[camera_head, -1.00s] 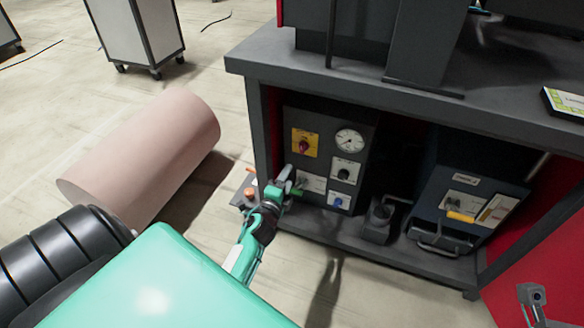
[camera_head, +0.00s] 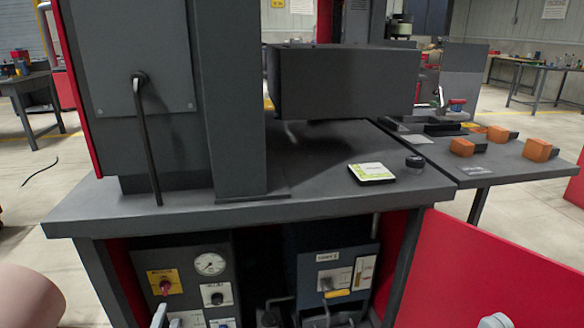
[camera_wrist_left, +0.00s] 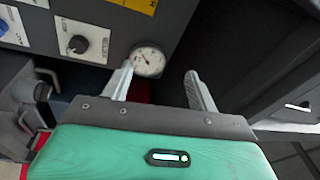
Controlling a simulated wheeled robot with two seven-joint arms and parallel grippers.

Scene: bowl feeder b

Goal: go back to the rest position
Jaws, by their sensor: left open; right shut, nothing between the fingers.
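My left gripper (camera_wrist_left: 160,80) is open in the left wrist view, with its two grey fingers apart and nothing between them. Its fingers point toward the control panel (camera_wrist_left: 100,30) with the dial gauge (camera_wrist_left: 149,61), under the bench. In the head view only a grey tip of my left gripper (camera_head: 160,316) shows at the bottom edge, in front of the panel. My right gripper (camera_head: 495,321) shows only as a small grey tip at the bottom right, in front of the red panel. Its jaws are mostly cut off by the frame.
The dark bench (camera_head: 310,165) carries a grey column (camera_head: 230,100) and a label card (camera_head: 371,172). The control panel also shows in the head view (camera_head: 190,280), beside a blue-grey unit (camera_head: 332,265). A red panel (camera_head: 490,265) stands at the right. A pink cylinder (camera_head: 25,297) lies at left.

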